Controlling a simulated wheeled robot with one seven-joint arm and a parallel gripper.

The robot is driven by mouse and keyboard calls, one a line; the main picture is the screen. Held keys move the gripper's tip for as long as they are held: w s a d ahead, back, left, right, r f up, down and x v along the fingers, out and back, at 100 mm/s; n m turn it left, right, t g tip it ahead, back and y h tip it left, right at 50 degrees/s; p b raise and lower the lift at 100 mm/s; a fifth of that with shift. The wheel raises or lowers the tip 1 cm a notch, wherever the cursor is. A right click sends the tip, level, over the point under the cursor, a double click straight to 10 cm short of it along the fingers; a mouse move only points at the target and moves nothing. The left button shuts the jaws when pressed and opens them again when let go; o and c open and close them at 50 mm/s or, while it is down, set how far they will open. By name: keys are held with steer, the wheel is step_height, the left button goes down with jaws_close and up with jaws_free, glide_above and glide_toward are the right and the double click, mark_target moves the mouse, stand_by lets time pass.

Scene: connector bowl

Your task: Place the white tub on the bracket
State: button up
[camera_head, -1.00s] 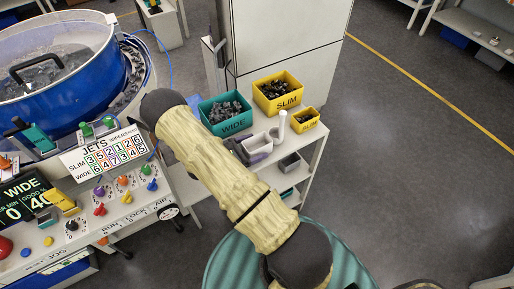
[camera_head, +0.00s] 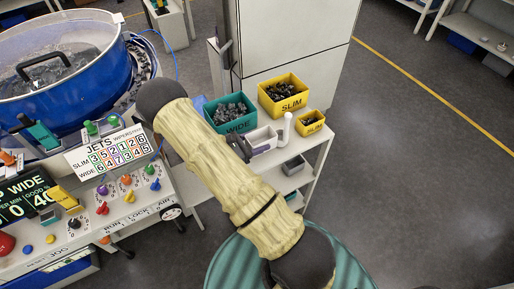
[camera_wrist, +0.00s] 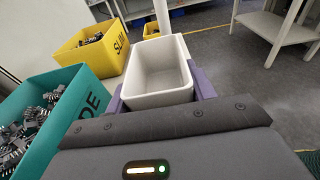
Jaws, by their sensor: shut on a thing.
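The white tub (camera_head: 264,138) is an open, empty, box-shaped container, upright beside the teal WIDE bin at the table's right side. In the wrist view the white tub (camera_wrist: 158,82) sits between the purple fingers of my gripper (camera_wrist: 160,92), which is shut on it. In the head view my gripper (camera_head: 243,148) is at the tub's left end, partly hidden by my arm. I cannot tell whether the tub's base touches the table. I cannot pick out the bracket with certainty.
A teal WIDE bin (camera_head: 233,126), a yellow SLIM bin (camera_head: 288,105) and a smaller yellow bin (camera_head: 310,129) stand close around the tub. A white post (camera_head: 287,126) rises beside it. A blue bowl feeder (camera_head: 60,90) and control panel (camera_head: 110,200) are at left.

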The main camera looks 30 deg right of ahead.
mark_target(257, 131)
step_height(257, 131, up, 6)
steer(key=shift+s+d+f, duration=0.1)
steer(key=shift+f, duration=0.15)
stand_by(0.6)
